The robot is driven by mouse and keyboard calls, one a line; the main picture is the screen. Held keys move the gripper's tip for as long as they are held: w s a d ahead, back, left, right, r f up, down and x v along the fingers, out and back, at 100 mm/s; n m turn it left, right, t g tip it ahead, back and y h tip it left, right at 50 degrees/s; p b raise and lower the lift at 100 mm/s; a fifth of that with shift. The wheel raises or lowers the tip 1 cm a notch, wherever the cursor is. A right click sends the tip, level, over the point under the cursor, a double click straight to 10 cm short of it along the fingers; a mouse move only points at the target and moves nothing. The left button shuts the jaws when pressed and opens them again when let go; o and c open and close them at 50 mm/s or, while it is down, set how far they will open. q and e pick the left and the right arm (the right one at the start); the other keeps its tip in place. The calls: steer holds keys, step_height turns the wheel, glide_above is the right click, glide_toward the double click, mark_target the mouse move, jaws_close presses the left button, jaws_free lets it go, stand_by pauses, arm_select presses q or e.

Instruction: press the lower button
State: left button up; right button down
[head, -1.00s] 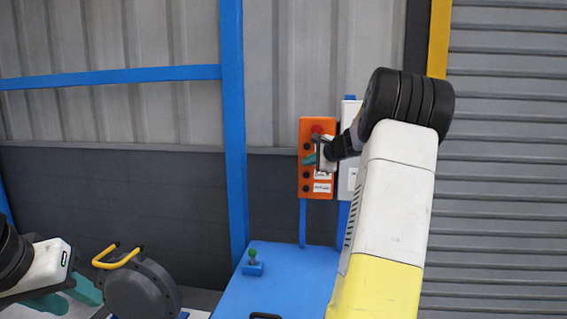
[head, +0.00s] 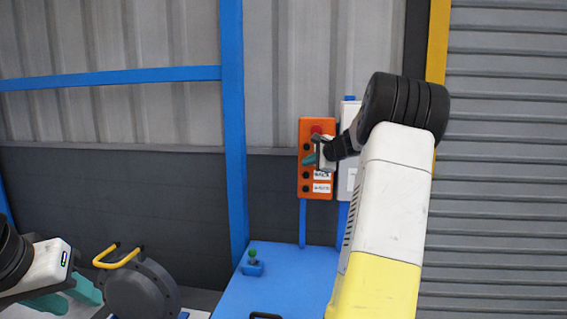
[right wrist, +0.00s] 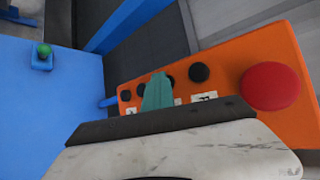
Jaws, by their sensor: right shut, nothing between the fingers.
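An orange control box (head: 317,191) stands on a blue post. It has a large red button (right wrist: 270,87) at its top and a column of black buttons below. The lowest black button (head: 306,188) shows beside a white label; it is also at the left end of the row in the right wrist view (right wrist: 125,95). My right gripper (head: 309,159) is shut and empty, its teal fingertips (right wrist: 158,90) in front of the box and overlapping the middle of the button row. I cannot tell whether they touch it. My left gripper (head: 80,294) is low at the left.
A blue table (head: 285,285) with a small green-knobbed blue switch (head: 253,264) lies below the box. A white panel (head: 348,180) is just right of the box. A dark round part with a yellow handle (head: 140,290) is near my left gripper.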

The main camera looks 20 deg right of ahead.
steer(key=shift+d+r, duration=0.15)
steer(key=shift+d, duration=0.1)
steer(key=shift+s+a, duration=0.3)
steer(key=shift+s, duration=0.05)
stand_by(0.3)
steer(key=s+a, duration=0.3)
steer(key=s, duration=0.2)
steer(key=shift+s+a+f, duration=0.15)
steer(key=shift+f, duration=0.05)
steer(key=shift+a, duration=0.1)
